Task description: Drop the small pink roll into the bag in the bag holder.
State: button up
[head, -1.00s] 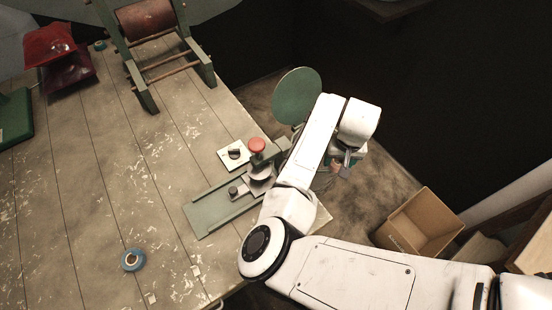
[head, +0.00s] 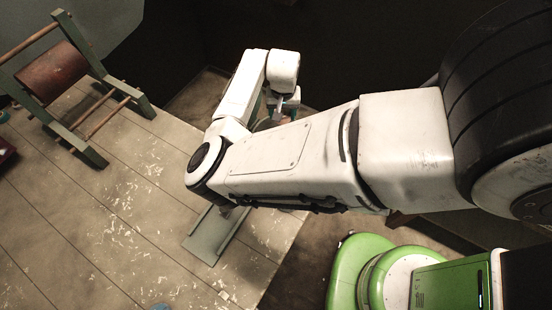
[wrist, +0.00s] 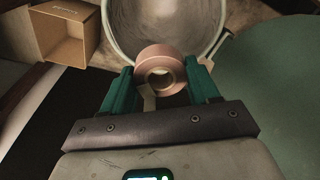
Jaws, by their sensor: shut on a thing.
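In the wrist view the small pink roll (wrist: 160,72) sits between the two green fingers of my gripper (wrist: 160,68), which is shut on it. Its round hole faces the camera. Just beyond the roll is a wide round opening with a pale rim (wrist: 109,30) and a greyish inside, which looks like the bag in its holder. The roll overlaps the near edge of this opening in the picture; I cannot tell its height above it. In the head view my arm hides most of the gripper and the roll, past the far edge of the table.
The worn wooden table (head: 110,215) carries a green rack with a brown roller (head: 52,73) and a green flat plate (head: 212,240). In the wrist view an open cardboard box (wrist: 62,35) is at top left and a large green disc (wrist: 270,85) at right.

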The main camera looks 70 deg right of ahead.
jog(key=shift+f+b, duration=0.8)
jog(key=shift+f, duration=0.9)
jog(key=shift+s, duration=0.1)
jog(key=o, duration=1.1)
jog(key=shift+o, duration=0.2)
jog(key=r, duration=0.3)
jog(key=r+b, duration=0.1)
jog(key=r, duration=0.3)
jog(key=a+r, duration=0.1)
jog(key=r, duration=0.2)
jog(key=shift+s+a+r, duration=0.1)
jog(key=shift+s+r, duration=0.05)
jog(key=shift+r, duration=0.25)
